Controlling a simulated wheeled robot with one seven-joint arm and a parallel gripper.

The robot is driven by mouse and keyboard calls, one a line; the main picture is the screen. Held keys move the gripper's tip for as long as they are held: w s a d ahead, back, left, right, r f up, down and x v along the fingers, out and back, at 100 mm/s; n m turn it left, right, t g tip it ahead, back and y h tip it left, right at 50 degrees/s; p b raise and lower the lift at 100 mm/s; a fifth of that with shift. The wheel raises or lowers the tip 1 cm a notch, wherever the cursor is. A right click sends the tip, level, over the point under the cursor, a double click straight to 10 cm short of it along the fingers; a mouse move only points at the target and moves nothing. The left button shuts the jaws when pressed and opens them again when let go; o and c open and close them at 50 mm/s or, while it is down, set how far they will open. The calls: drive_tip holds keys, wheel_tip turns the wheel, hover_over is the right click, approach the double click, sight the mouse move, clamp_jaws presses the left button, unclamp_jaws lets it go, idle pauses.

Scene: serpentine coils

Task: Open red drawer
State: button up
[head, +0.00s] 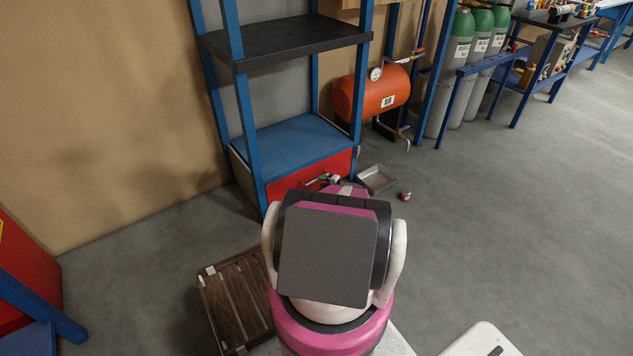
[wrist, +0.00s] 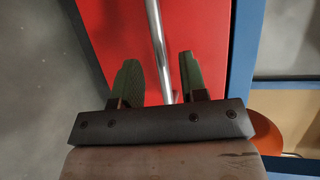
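The red drawer (head: 284,187) is at the bottom of the blue-framed shelf unit, and looks shut in the head view; my arm hides part of it. Its red front (wrist: 211,40) also fills the middle of the wrist view. A silver bar handle (wrist: 155,42) runs along that front. My gripper (wrist: 158,80) is open, with one green finger on each side of the handle. There is a gap between the handle and each finger; I cannot tell how far the fingertips are from the drawer front.
The blue shelf unit (head: 298,142) stands against the wall. A grey tray (head: 377,179) and a small red can (head: 405,196) lie on the floor to its right. A wooden slatted crate (head: 237,298) is on the left. Open floor lies to the right.

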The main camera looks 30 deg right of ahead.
drive_tip(key=shift+x, duration=2.1)
